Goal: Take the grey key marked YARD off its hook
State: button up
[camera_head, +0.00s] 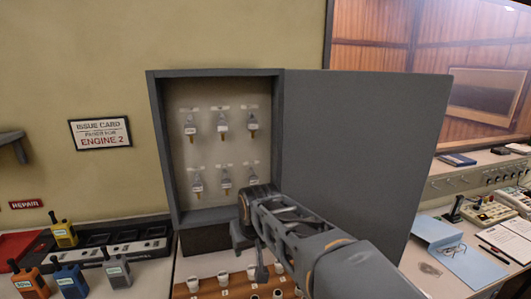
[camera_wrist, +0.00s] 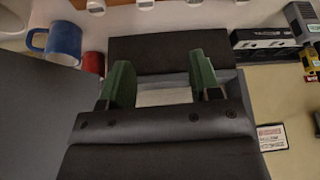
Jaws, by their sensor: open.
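A grey key cabinet (camera_head: 163,150) stands open against the wall, with its door (camera_head: 365,130) swung to the right. Several small tagged keys hang inside in two rows, among them one at upper left (camera_head: 190,127) and one at lower middle (camera_head: 226,183). The tag lettering is too small to read, so I cannot tell which is YARD. My gripper is in front of the cabinet's lower right, below the key rows. Its green fingers (camera_wrist: 161,72) are apart and empty in the wrist view.
Radios in a charger (camera_head: 120,247) stand at left. A blue mug (camera_wrist: 64,43) and a red mug (camera_wrist: 93,63) show in the wrist view. The open door bounds the right side.

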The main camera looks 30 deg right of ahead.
jog(key=w+d+r+p, duration=0.3)
jog(key=w+d+r, duration=0.1)
jog(key=w+r, duration=0.4)
jog(key=m+t+h+p, duration=0.1)
jog(key=m+p, duration=0.1)
send_near(254, 179)
notch_tip(254, 179, down, 2)
jog(key=shift+t, duration=0.3)
jog(key=shift+w+b+x, duration=0.2)
jog(key=shift+b+x, duration=0.9)
jog(key=shift+x, duration=3.15)
jog(key=shift+d+r, duration=0.1)
jog(key=shift+c, duration=0.2)
jog(key=c, duration=0.8)
